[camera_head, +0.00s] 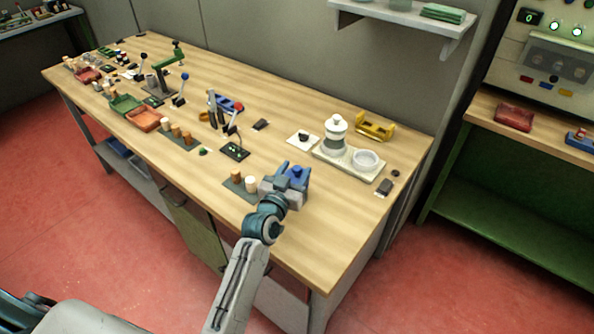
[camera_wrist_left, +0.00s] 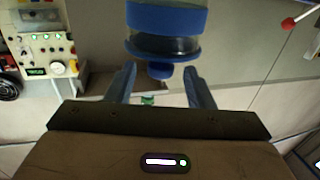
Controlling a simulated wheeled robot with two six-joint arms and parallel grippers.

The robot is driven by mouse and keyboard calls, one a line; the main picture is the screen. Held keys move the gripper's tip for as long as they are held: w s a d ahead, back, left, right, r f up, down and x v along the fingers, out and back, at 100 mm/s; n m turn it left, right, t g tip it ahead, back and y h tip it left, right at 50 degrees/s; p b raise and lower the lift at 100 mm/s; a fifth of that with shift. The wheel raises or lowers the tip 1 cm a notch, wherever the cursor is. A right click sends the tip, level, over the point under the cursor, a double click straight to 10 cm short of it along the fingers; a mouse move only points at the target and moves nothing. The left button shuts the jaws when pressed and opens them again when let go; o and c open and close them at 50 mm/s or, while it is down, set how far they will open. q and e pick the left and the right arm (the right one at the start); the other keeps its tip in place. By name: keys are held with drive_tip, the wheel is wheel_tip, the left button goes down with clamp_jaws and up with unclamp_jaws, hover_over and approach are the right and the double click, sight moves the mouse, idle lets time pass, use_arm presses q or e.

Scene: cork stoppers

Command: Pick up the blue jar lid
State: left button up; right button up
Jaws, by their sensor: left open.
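The blue jar lid (camera_wrist_left: 162,51), a flat disc with a small knob, shows at the top of the left wrist view. It joins a clear, dark-looking jar body, with another blue band beyond it; the jar appears upside down in this view. My left gripper (camera_wrist_left: 160,78) is open, its two fingers on either side of the lid's knob. I see no finger closed on it, and cannot tell how near they are in depth. In the head view my left gripper (camera_head: 293,172) is over the front right of the bench, and blue parts there overlap, mostly hiding the jar.
The wooden bench (camera_head: 330,235) has free room at its front right. A pale tray (camera_head: 333,162) holds a white lidded jar and a white dish behind the gripper. A dark mat with corks (camera_head: 236,176) lies just left. A yellow holder (camera_head: 375,126) stands behind.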

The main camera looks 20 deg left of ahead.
use_arm(q)
drive_tip(key=shift+w+f, duration=0.1)
drive_tip(key=shift+w, duration=0.9)
drive_tip(key=shift+d, duration=0.1)
drive_tip(key=shift+s, duration=0.1)
drive_tip(key=shift+c, duration=0.5)
drive_tip(key=c, duration=0.9)
